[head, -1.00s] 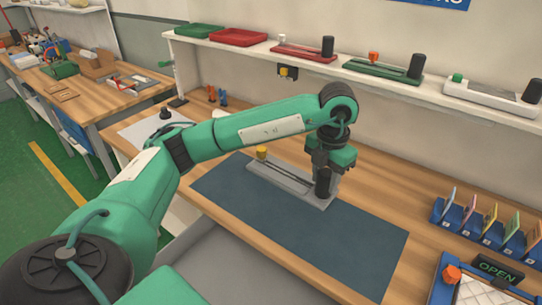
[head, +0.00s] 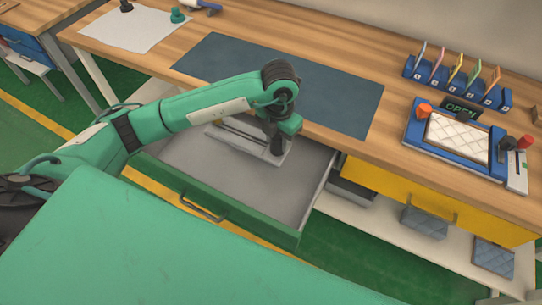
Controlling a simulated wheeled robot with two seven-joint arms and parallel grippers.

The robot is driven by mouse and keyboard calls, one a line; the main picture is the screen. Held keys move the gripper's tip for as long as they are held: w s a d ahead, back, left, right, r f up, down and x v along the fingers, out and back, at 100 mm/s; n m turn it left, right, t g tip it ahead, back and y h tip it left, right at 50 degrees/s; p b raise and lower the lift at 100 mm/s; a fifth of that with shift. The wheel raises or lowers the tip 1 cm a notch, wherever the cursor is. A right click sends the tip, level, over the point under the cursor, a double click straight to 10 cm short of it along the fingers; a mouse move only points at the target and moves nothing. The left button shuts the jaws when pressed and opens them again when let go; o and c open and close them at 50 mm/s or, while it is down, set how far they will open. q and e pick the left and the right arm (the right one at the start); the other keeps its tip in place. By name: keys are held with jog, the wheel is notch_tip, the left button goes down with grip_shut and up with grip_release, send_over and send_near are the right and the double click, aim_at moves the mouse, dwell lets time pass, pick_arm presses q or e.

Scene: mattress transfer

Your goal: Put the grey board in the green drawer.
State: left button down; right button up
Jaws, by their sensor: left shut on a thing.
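The grey board (head: 236,142) is a long flat piece with a dark slot and a black upright knob at its right end. My left gripper (head: 277,141) comes down over that right end and is shut on the board. The board is over the back part of the open green drawer (head: 240,219); I cannot tell whether it touches the drawer's grey floor. The drawer is pulled out below the bench, its green front with a metal handle facing me. My right gripper is not in view.
A dark blue mat (head: 330,101) lies bare on the wooden bench. To the right are a blue rack (head: 458,84) with coloured cards, an OPEN sign and a blue-framed quilted pad (head: 457,137). A yellow drawer (head: 410,193) is shut beside the green one.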

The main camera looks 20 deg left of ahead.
pick_arm(q)
notch_tip(320, 180, down, 12)
jog(key=shift+r+p, duration=0.15)
jog(key=shift+p, duration=0.5)
jog(key=shift+f, duration=0.3)
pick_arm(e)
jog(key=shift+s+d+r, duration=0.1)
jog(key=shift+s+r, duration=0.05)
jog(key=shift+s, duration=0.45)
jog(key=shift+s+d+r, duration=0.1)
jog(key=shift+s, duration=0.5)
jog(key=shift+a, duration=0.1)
pick_arm(q)
jog(key=shift+f, duration=0.15)
jog(key=c, duration=1.1)
grip_release()
jog(key=shift+o, duration=1)
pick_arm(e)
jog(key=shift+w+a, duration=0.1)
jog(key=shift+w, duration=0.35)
